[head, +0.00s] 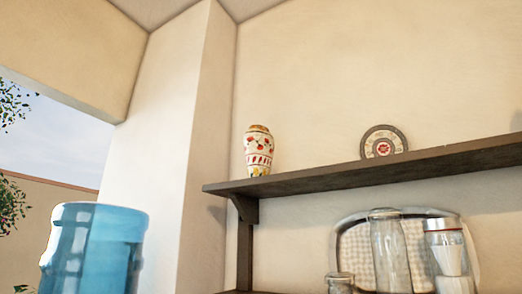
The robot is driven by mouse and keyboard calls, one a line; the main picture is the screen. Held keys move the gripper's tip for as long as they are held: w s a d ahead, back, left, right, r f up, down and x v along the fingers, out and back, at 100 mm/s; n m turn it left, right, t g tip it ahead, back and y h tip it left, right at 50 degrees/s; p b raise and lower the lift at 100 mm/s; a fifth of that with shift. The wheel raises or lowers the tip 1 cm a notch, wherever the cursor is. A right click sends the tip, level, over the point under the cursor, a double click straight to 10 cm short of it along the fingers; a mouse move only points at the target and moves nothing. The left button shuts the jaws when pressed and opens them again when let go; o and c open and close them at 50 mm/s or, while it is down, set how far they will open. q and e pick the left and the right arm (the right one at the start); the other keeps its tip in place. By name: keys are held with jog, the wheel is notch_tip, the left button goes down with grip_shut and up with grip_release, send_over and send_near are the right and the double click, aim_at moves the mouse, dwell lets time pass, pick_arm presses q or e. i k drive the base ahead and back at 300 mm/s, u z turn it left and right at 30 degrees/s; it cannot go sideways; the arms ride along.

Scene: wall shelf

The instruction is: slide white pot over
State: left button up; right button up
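A white vase-like pot (258,151) with red and yellow patterns and a brownish rim stands upright near the left end of the dark wooden wall shelf (330,179). It is the only white pot I see, and nothing touches it except the shelf under it. Neither of my grippers is in the head view.
A round decorated plate (383,143) stands on the same shelf, right of the pot, with clear shelf between. A blue water bottle (95,248) stands lower left.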

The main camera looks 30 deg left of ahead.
aim_at(259, 144)
jog(key=u, duration=0.55)
jog(key=k, duration=0.65)
jog(key=u, duration=0.85)
jog(key=i, duration=1.3)
jog(key=z, duration=0.65)
